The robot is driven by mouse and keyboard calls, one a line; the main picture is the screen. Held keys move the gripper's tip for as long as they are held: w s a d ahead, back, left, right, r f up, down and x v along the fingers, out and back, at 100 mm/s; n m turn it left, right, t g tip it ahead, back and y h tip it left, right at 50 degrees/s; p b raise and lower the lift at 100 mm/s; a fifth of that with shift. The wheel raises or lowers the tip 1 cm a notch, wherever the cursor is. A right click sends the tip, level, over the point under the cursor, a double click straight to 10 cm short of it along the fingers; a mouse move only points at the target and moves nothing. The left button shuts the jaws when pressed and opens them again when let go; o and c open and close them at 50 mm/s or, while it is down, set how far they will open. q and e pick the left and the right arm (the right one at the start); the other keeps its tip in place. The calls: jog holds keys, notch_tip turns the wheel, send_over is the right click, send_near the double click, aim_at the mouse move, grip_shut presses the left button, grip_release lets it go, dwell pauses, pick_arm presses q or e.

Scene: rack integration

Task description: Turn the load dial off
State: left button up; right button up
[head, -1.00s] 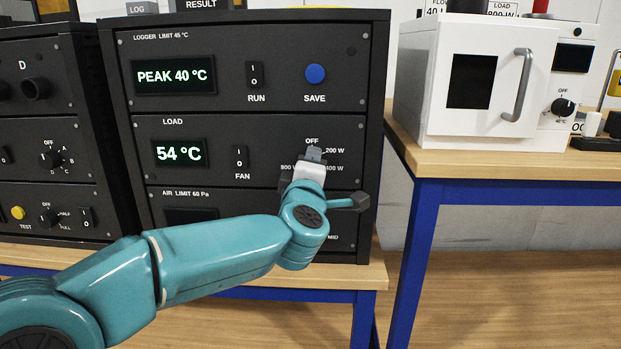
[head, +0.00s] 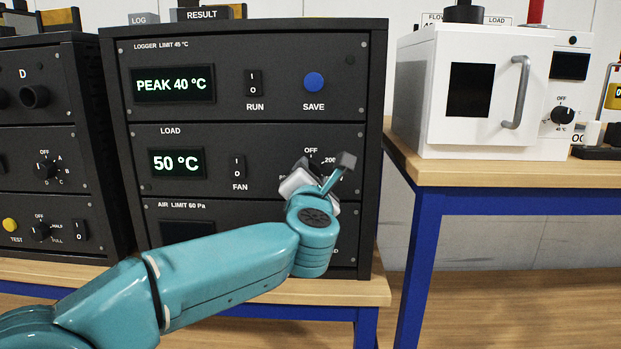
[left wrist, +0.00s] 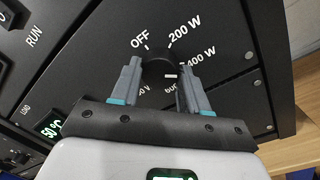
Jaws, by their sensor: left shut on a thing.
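The load dial (left wrist: 158,70) is a dark round knob on the middle panel of the black rack. In the left wrist view it sits between the two fingers of my left gripper (left wrist: 160,84), which is shut on it. A short white mark shows at the knob's right side, toward 400 W; the exact setting is hard to read. In the head view my left gripper (head: 298,170) and wrist hide most of the dial below the OFF label. The load display (head: 176,163) reads 50 °C. My right gripper is not in view.
Beside the dial are a FAN switch (head: 237,167), and above it a RUN switch (head: 254,83) and blue SAVE button (head: 314,82). Another black rack (head: 50,150) stands at left. A white oven-like box (head: 430,90) sits on the bench at right.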

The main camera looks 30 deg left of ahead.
pick_arm(q)
jog(key=n, duration=1.2)
jog(key=n+g, duration=0.1)
jog(key=n, duration=1.1)
jog(key=shift+r+n+g+h, duration=0.2)
jog(key=shift+n+g+h, duration=0.1)
jog(key=shift+n, duration=0.1)
jog(key=o, duration=1.1)
jog(key=shift+c, duration=0.2)
jog(key=p+v, duration=0.1)
jog(key=v, duration=1.5)
jog(key=shift+s+p, duration=0.2)
jog(key=shift+p, duration=0.15)
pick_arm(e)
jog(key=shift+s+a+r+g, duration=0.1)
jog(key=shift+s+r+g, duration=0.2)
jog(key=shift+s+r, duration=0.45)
